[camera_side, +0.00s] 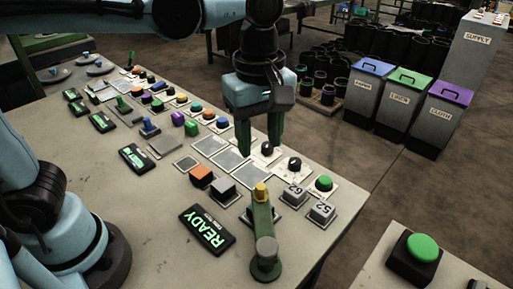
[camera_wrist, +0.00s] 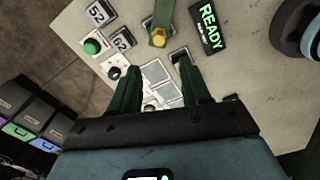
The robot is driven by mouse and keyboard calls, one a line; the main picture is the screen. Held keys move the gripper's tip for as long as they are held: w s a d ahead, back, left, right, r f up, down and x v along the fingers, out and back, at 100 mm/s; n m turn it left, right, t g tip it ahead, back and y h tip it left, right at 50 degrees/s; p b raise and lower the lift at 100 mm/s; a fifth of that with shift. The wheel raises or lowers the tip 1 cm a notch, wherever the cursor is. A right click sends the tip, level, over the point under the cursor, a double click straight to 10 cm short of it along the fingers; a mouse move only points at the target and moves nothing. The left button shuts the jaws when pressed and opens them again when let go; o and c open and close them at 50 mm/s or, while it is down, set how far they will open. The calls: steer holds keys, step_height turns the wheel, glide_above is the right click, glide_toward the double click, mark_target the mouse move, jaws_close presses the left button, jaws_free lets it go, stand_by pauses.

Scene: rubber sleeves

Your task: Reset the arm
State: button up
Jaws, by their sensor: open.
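My gripper (camera_side: 259,142) is open and empty, with its green fingers pointing down above the far right part of the workbench. In the wrist view my gripper (camera_wrist: 160,84) spans flat grey panels on the bench (camera_side: 100,180), and nothing is between the fingers. Light blue links of my arm rise at the left and along the top of the side view. A green lever-like post with a yellow top (camera_side: 262,196) stands at the bench's front right. A lit READY sign (camera_side: 207,229) lies to its left.
Number blocks 62 (camera_side: 294,195) and 52 (camera_side: 322,213), a green button (camera_side: 323,184), black knobs (camera_side: 294,164) and an orange block (camera_side: 201,175) are close by. A large green button (camera_side: 422,247) sits on another table. Lidded bins (camera_side: 407,95) and dark cylinders stand on the floor behind.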

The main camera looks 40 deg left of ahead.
steer(key=s+a+f+m+t, duration=0.1)
steer(key=a+f+m+t, duration=0.1)
steer(key=a+m, duration=0.5)
steer(key=s+a+f+m+t, duration=0.1)
steer(key=a+f+m+t, duration=0.2)
steer(key=a+m+t, duration=0.2)
steer(key=a+m, duration=0.2)
steer(key=a, duration=0.1)
steer(key=shift+f, duration=0.3)
